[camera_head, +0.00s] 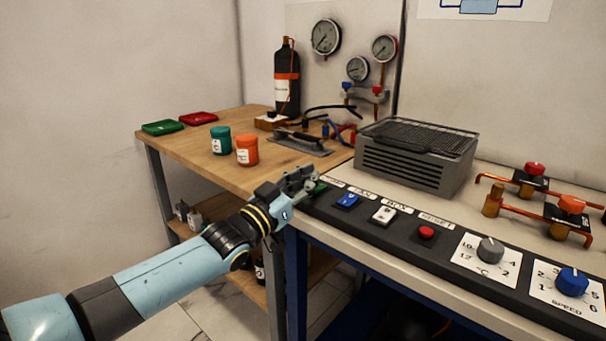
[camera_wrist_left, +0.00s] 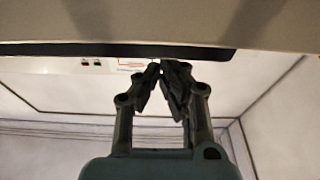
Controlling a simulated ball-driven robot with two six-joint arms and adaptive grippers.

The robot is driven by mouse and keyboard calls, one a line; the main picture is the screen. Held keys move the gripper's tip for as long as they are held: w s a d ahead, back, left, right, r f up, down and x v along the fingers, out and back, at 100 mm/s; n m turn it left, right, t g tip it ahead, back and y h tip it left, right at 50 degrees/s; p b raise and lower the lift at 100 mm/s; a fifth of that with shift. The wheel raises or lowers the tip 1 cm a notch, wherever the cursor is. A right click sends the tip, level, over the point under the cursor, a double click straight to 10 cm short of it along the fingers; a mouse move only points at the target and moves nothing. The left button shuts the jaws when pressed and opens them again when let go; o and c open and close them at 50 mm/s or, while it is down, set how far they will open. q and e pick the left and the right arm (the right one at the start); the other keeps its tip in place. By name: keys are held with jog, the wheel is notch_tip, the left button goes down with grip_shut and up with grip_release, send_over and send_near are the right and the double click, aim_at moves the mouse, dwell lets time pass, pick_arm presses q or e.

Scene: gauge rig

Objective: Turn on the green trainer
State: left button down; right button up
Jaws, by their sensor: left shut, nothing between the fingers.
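The control panel (camera_head: 400,232) is a dark strip along the front of the pale bench on the right. A green switch (camera_head: 319,187) shows in part at its left end, mostly hidden by my left gripper. My left gripper (camera_head: 308,177) is shut and empty at that end of the panel, right by the green switch; I cannot tell whether they touch. In the left wrist view its fingertips (camera_wrist_left: 161,70) are together, close to a dark edge. My right gripper is not in view.
The panel also carries a blue switch (camera_head: 347,201), a white switch (camera_head: 384,215), a red button (camera_head: 426,232), a grey knob (camera_head: 490,250) and a blue knob (camera_head: 571,281). A grey grille box (camera_head: 410,165) stands behind. A wooden table (camera_head: 190,140) with jars is at left.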

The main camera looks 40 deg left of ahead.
pick_arm(q)
jog(key=shift+f, duration=0.4)
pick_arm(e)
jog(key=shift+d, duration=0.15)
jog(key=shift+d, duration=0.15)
